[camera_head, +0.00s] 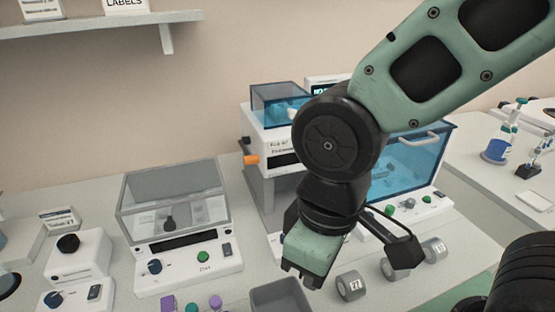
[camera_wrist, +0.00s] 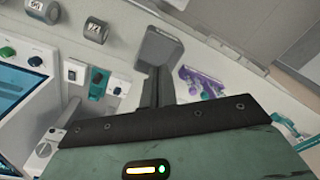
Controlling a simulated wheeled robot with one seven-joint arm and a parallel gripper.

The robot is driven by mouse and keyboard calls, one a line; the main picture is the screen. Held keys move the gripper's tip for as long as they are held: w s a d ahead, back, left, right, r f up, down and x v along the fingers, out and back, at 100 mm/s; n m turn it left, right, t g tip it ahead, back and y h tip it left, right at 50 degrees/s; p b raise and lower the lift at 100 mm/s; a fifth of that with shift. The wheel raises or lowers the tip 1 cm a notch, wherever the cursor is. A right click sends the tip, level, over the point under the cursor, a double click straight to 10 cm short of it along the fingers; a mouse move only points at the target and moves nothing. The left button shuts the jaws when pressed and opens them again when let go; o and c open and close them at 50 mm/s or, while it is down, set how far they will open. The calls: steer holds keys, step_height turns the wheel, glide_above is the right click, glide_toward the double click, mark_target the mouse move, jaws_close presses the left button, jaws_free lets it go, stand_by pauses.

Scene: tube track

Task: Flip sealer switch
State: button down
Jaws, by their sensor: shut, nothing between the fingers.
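My gripper (camera_head: 303,276) points down over the bench in the head view, in front of a white machine (camera_head: 262,135) with an orange knob and a blue clear cover. Its label is too small to read surely, so I cannot tell whether it is the sealer. In the wrist view my gripper's dark fingers (camera_wrist: 157,86) are together and empty. Left of them is a white panel with a switch in a teal surround (camera_wrist: 98,83) and a dark knob (camera_wrist: 74,72). The fingers appear apart from that switch. My arm hides part of the machine in the head view.
A grey bin (camera_head: 280,299) lies close below my gripper. Label rolls (camera_head: 350,286) stand to its right. Purple and green tubes (camera_head: 192,304) are left of the bin. A clear-lidded machine (camera_head: 186,262) stands left, and a blue-lidded one (camera_head: 432,203) right.

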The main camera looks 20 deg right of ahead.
steer(key=w+d+m, duration=0.2)
steer(key=w+d, duration=0.1)
steer(key=w, duration=0.3)
steer(key=w+d+m, duration=0.2)
steer(key=w+d, duration=0.1)
steer(key=w, duration=0.4)
steer(key=w+d+f+m+b, duration=0.1)
steer(key=w+d+f+m, duration=0.1)
steer(key=w+d, duration=0.6)
steer(key=d+m, duration=0.1)
steer(key=d, duration=0.3)
steer(key=shift+w+d+f+m+h, duration=0.2)
steer(key=shift+w+m+h, duration=0.1)
steer(key=shift+w+m, duration=0.1)
steer(key=shift+f, duration=0.1)
step_height(320, 180, down, 14)
steer(key=p, duration=0.2)
steer(key=shift+p, duration=0.3)
